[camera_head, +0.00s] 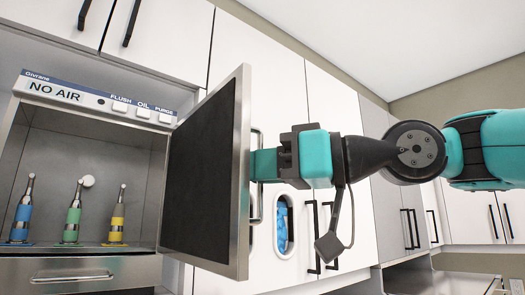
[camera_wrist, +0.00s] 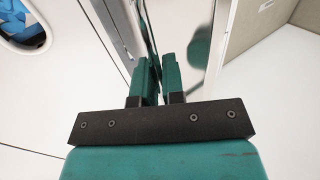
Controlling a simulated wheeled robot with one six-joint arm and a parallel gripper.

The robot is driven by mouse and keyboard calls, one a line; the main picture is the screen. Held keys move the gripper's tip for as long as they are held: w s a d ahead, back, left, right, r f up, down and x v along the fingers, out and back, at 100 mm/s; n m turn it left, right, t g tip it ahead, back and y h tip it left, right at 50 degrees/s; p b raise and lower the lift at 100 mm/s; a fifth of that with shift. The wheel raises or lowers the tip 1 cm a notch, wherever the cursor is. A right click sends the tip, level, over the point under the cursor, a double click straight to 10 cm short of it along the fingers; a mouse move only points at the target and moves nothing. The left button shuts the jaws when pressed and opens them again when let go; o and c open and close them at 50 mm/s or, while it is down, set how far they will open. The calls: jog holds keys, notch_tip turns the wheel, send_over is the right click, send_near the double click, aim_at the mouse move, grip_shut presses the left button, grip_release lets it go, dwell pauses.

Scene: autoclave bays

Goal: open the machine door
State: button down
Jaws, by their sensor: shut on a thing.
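The machine (camera_head: 92,85) is a steel cabinet at the left of the head view, with a "NO AIR" panel above its open chamber. Its door (camera_head: 205,175), a dark panel in a steel frame, stands swung out at the right side of the opening. The bar handle (camera_head: 256,205) is on the door's outer face. My gripper (camera_head: 262,165) reaches in from the right and is shut on the handle. In the wrist view, the fingers of my gripper (camera_wrist: 157,80) are close together beside the shiny door edge. The exact grip on the bar is partly hidden.
Blue, green (camera_head: 73,215) and yellow handpieces stand inside the chamber. A drawer (camera_head: 75,275) is below it. White cupboards with black handles line the wall behind the door, and one has an oval window (camera_head: 282,225) showing blue items. Open space lies at the upper right.

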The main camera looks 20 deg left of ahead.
jog(key=shift+w+d, duration=0.2)
jog(key=shift+w, duration=0.3)
jog(key=c, duration=1.6)
grip_release()
jog(key=shift+o, duration=0.2)
